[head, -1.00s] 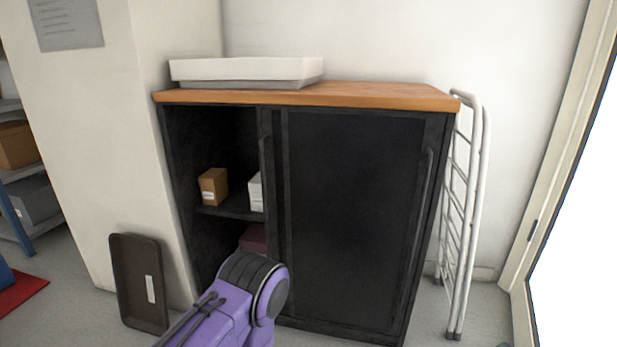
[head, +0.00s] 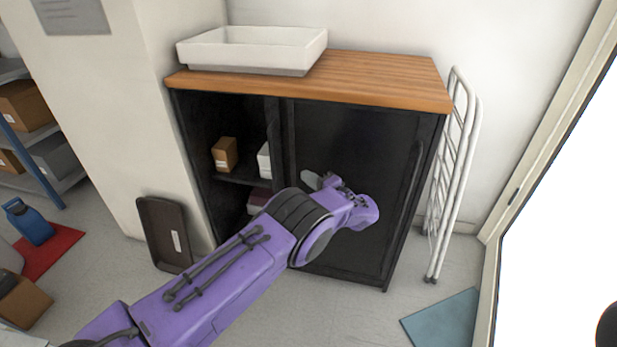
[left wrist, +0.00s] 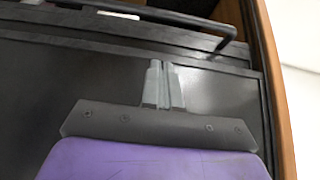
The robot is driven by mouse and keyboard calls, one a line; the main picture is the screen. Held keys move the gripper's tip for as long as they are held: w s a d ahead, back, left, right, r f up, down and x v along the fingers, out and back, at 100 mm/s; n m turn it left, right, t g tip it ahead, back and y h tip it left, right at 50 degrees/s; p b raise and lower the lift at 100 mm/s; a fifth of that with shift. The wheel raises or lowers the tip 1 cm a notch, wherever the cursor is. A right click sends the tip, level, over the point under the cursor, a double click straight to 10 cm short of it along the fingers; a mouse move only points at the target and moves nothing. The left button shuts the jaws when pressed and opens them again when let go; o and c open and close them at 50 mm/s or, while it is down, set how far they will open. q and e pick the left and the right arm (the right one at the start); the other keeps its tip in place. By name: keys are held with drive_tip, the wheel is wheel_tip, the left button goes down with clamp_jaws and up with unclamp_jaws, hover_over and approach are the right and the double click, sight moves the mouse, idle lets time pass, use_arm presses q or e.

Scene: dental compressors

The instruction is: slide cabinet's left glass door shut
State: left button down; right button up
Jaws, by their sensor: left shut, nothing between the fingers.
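The black cabinet (head: 348,277) has a wooden top (head: 380,78). Its left part is open and shows a shelf. The left door's upright handle (head: 273,150) stands at the right edge of this opening, and the door overlaps the right part. My left gripper (head: 311,180) is in front of the dark door panel, right of that handle, partly hidden by my arm. In the left wrist view the fingers (left wrist: 162,72) are shut and empty, pointing towards a dark handle bar (left wrist: 150,14). They look apart from the bar.
A white tray (head: 250,48) sits on the cabinet top. Small boxes, one brown (head: 225,154), stand on the shelf. A dark tray (head: 164,235) leans on the pillar at left. A white folded rack (head: 452,175) stands close to the cabinet's right side.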

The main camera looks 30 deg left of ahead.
use_arm(q)
drive_tip(key=x, duration=0.6)
drive_tip(key=shift+f, duration=0.1)
drive_tip(key=a, duration=0.1)
drive_tip(key=s+a, duration=0.1)
drive_tip(key=a+p, duration=0.1)
drive_tip(key=shift+s+a, duration=0.35)
drive_tip(key=shift+s, duration=0.05)
drive_tip(key=shift+a, duration=0.1)
drive_tip(key=s+a+b, duration=0.2)
drive_tip(key=s+a, duration=0.1)
drive_tip(key=a, duration=1.1)
drive_tip(key=s+a+b, duration=0.1)
drive_tip(key=s+a, duration=0.3)
drive_tip(key=a, duration=1)
drive_tip(key=shift+r+b, duration=0.3)
drive_tip(key=shift+b, duration=0.05)
